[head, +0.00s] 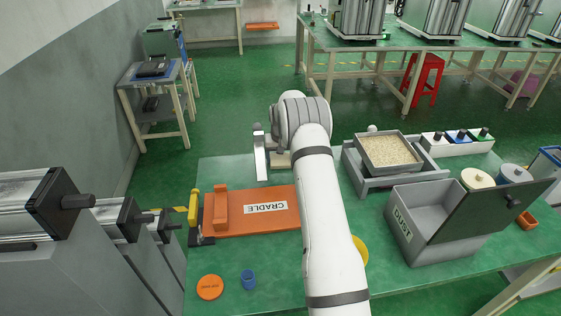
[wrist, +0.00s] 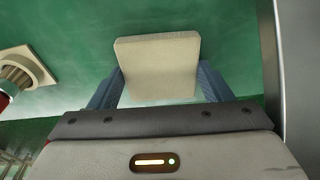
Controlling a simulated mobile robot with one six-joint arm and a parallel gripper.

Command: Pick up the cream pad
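The cream pad (wrist: 158,65) is a pale block with rounded corners, seen in the middle of the wrist view. My gripper (wrist: 160,68) has one blue-grey finger at each side of it, and I see no gap between fingers and pad. The gripper looks shut on the pad. The pad's far end reaches past the fingertips. In the head view my arm hides most of the grip, and only a small cream piece (head: 279,160) shows beside the wrist, over the green table. Whether the pad touches the table is hidden.
An orange cradle (head: 240,222) lies at the table's left. A grey tray of pale grains (head: 388,151) and an open grey bin (head: 405,232) stand to the right. A metal column (wrist: 292,70) is close at right.

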